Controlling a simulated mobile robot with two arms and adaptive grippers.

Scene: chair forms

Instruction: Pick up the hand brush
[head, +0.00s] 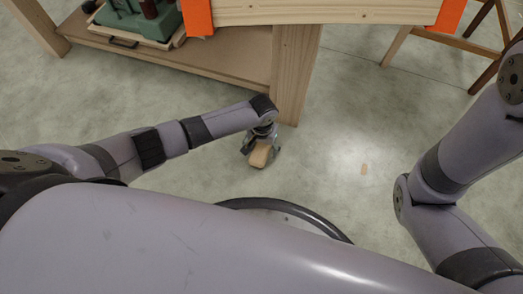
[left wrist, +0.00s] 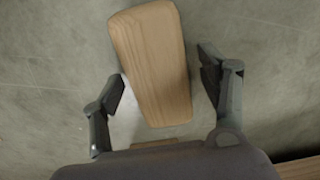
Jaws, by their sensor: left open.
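The hand brush (left wrist: 153,60) shows in the left wrist view as a flat, light wooden piece over the grey floor, wider at its far end. My left gripper (left wrist: 163,88) is open, with one finger on each side of the wood and a gap on both sides. In the head view the brush (head: 261,155) is a small tan shape at my left gripper (head: 263,150), low near the floor and partly hidden by it. Bristles are not visible. My right arm comes in at the right of the head view, but its gripper is out of view.
A wooden workbench (head: 295,75) stands just beyond my left gripper, its leg close by. Its lower shelf (head: 180,62) holds a green machine (head: 135,20). A wooden stool or chair (head: 450,40) is at the upper right. A black curved tube (head: 290,207) lies nearer. Open floor lies to the right.

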